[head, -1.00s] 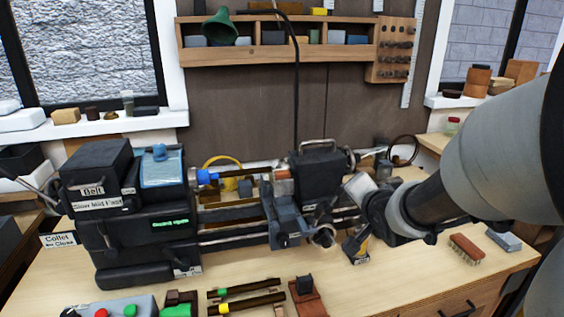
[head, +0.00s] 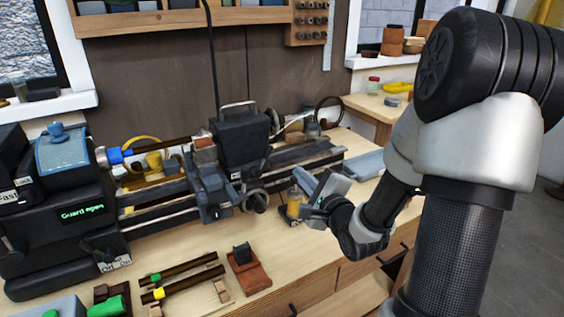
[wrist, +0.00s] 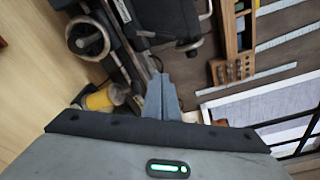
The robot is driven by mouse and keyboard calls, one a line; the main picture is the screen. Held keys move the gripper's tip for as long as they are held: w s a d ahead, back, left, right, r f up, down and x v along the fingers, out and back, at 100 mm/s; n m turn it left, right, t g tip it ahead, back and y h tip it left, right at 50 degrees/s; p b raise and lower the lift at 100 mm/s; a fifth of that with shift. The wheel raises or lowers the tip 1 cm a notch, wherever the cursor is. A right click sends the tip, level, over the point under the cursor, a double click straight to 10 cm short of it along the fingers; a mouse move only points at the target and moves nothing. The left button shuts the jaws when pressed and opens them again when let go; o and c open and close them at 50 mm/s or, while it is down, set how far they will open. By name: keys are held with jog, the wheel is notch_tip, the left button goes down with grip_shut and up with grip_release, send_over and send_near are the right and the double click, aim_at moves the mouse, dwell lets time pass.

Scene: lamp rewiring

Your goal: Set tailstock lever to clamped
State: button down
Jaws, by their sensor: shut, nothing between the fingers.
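The dark block-shaped unit (head: 240,143) with a metal loop handle on top stands on the lathe's right part and appears to be the tailstock. It shows partly at the top of the wrist view (wrist: 172,22). A handwheel (head: 256,201) sits at its front; it also shows in the wrist view (wrist: 88,39). I cannot tell which part is the clamp lever, or its position. My gripper (head: 303,179) is right of the unit, apart from it, near the rails' front. In the wrist view its grey fingers (wrist: 162,98) are together and empty.
An amber jar (head: 294,205) stands close beside my gripper. Rods (head: 185,280) and a reddish stand (head: 250,272) lie on the bench in front. The bench's front right edge is below my arm.

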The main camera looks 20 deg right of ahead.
aim_at(264, 160)
jog(key=w+a+r, duration=0.1)
jog(key=w+a, duration=0.3)
jog(key=w, duration=0.4)
jog(key=shift+w, duration=0.2)
jog(key=shift+w+r+b, duration=0.1)
jog(key=shift+b, duration=0.25)
